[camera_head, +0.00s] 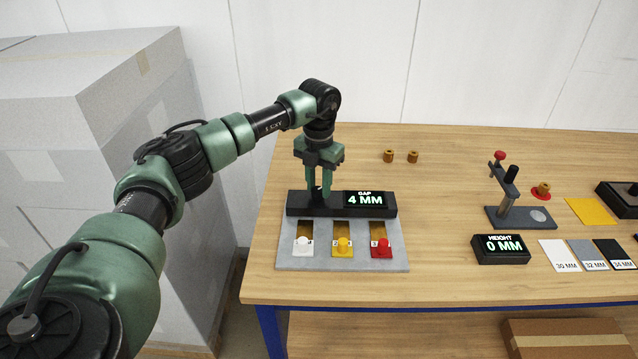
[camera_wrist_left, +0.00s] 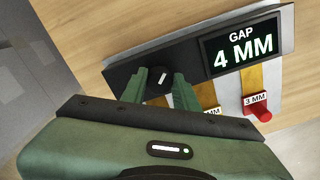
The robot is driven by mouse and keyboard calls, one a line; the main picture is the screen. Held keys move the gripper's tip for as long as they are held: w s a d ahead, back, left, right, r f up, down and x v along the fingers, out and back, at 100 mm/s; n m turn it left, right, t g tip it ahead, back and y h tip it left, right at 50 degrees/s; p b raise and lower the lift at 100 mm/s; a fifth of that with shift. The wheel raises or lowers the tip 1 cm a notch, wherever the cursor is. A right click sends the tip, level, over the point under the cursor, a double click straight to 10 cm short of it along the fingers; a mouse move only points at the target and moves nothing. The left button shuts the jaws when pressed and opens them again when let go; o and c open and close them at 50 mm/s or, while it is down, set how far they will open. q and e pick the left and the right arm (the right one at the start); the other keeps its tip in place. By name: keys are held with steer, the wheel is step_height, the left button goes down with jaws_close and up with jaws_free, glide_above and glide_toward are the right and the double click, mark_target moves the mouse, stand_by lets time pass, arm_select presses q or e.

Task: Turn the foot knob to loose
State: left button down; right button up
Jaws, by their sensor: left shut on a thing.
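A round black knob (camera_wrist_left: 157,80) with a white mark sits at the left end of the dark bar (camera_head: 298,205) of the gap gauge. My left gripper (camera_head: 319,194) points down at that end of the bar. In the left wrist view my left gripper (camera_wrist_left: 160,88) has one green finger on each side of the knob and is shut on it. In the head view the fingers mostly hide the knob. The display (camera_head: 366,199) on the bar reads GAP 4 MM. I cannot read any loose or tight label. My right gripper is not in view.
White, yellow and red pegs (camera_head: 381,247) stand on the grey plate (camera_head: 286,263) before the bar. White boxes (camera_head: 90,110) stand left.

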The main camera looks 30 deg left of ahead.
mark_target(318, 189)
arm_select(q)
steer(key=shift+n, duration=0.7)
steer(key=c, duration=1.1)
jaws_free()
steer(key=shift+o, duration=0.2)
steer(key=shift+w+r, duration=0.1)
steer(key=shift+r, duration=0.45)
step_height(318, 189, up, 7)
steer(key=shift+f+b, duration=0.1)
steer(key=shift+b, duration=0.8)
